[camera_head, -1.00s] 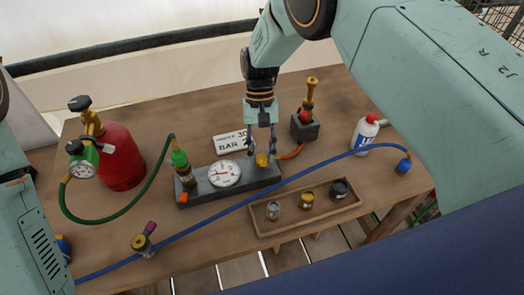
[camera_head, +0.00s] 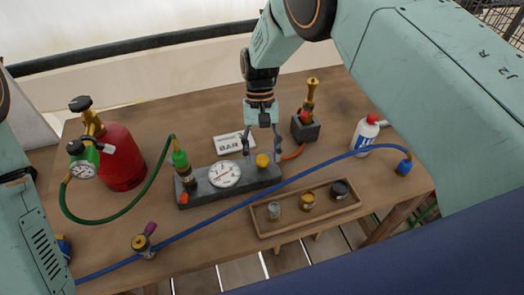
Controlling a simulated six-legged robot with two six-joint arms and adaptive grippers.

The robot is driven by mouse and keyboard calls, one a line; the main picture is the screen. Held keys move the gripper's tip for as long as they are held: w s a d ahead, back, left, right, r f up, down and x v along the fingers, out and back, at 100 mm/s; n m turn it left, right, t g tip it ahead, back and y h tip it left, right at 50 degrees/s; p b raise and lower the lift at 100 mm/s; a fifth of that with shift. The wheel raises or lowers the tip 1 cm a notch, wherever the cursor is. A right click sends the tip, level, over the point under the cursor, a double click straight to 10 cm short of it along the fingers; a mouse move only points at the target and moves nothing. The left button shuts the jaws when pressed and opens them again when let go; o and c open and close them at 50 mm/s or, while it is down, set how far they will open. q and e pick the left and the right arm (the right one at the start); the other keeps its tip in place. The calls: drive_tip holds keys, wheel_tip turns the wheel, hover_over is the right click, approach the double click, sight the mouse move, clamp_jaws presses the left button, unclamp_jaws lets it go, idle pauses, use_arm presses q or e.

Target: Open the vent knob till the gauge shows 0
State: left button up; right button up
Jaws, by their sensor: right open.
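The yellow vent knob (camera_head: 262,160) sits on the right end of a dark grey block (camera_head: 255,178). The round white gauge (camera_head: 225,174) stands on the same block, left of the knob. Its red needle slants toward the lower left; the figures are too small to read. My right gripper (camera_head: 263,152) points down at the knob with its fingers spread, one to each side and apart from it. My left gripper is out of view; only part of that arm shows at the left edge.
A green bottle-like fitting (camera_head: 180,165) stands at the block's left end. A red cylinder (camera_head: 122,160) with a green hose is at the left. A blue hose (camera_head: 215,217) crosses in front of the block. A wooden tray (camera_head: 288,231) holds three small caps. A brass valve (camera_head: 310,100) stands behind.

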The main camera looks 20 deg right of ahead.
drive_tip(key=v, duration=1.2)
drive_tip(key=shift+r, duration=0.1)
